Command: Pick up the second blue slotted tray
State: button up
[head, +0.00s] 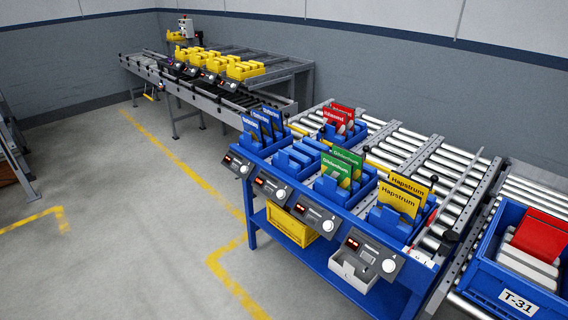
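Several blue slotted trays stand in a row along the front of a blue workstation (345,205). The first tray from the left (247,143) holds blue cards. The second blue slotted tray (296,160) shows no upright cards. Another tray behind the row (334,134) holds red cards. My gripper is not in view.
Roller conveyors (410,145) run behind the workstation. A yellow bin (291,226) sits beneath it, and a blue crate marked T-31 (517,262) is at right. Another conveyor with yellow trays (243,70) stands at the back. The floor (150,230) at left is open.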

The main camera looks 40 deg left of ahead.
aim_at(300, 162)
jog(key=u, duration=1.4)
